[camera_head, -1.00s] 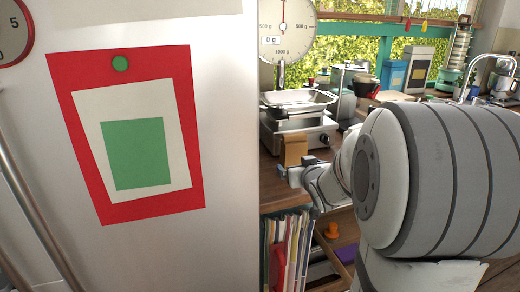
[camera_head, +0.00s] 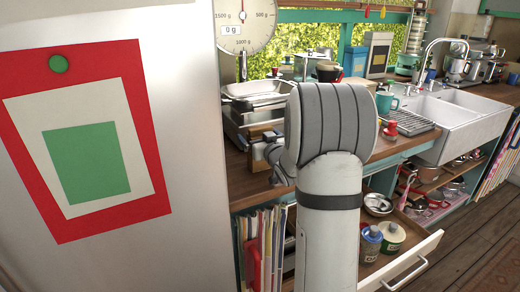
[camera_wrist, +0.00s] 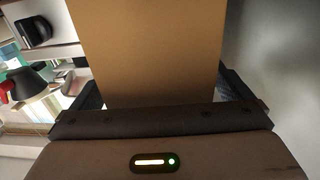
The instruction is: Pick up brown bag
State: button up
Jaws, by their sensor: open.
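The brown bag (camera_head: 258,131) stands on the wooden counter in front of the scale, beside the fridge-like panel. In the head view it is small and partly hidden by my gripper (camera_head: 266,148). In the wrist view the brown bag (camera_wrist: 150,45) fills the middle as a flat tan face. My gripper (camera_wrist: 163,90) is open, with one dark finger on either side of the bag. Whether the fingers touch the bag cannot be told.
A kitchen scale (camera_head: 245,110) stands just behind the bag. The white panel with a red-framed picture (camera_head: 88,140) is close on the left. An open drawer (camera_head: 400,262) with jars juts out below the counter. A sink (camera_head: 450,115) lies right.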

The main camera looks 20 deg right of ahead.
jog(key=shift+w, duration=0.2)
jog(key=shift+c, duration=0.5)
jog(key=shift+r, duration=0.1)
jog(key=c, duration=1.2)
